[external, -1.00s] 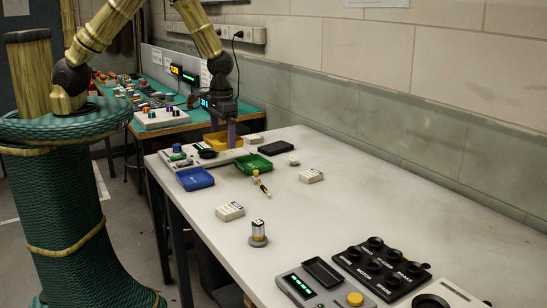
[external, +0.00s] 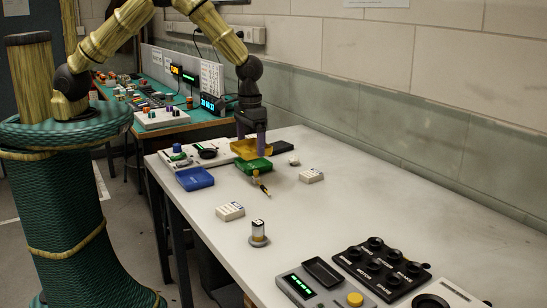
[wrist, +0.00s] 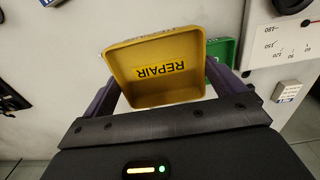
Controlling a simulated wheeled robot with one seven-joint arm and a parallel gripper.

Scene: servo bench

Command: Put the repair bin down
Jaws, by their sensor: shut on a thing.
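The yellow repair bin (external: 250,151) is in my gripper (external: 251,140) at the far end of the pale bench. In the wrist view the bin (wrist: 150,82) is open-topped and empty, with REPAIR on its inside, upside down in the picture. The two purple fingers of my gripper (wrist: 164,85) stand at its opposite sides, shut on it. In the external view the bin shows just behind the green bin (external: 253,168) and overlaps it in the picture. I cannot tell how high it is above the bench or whether it touches anything.
A blue bin (external: 195,179) lies to the left. The panel with a black dial (external: 207,153) is behind it. A black tray (external: 282,147) is partly hidden behind the yellow bin. White labelled blocks (external: 311,176) stand nearby. The bench's middle right is clear.

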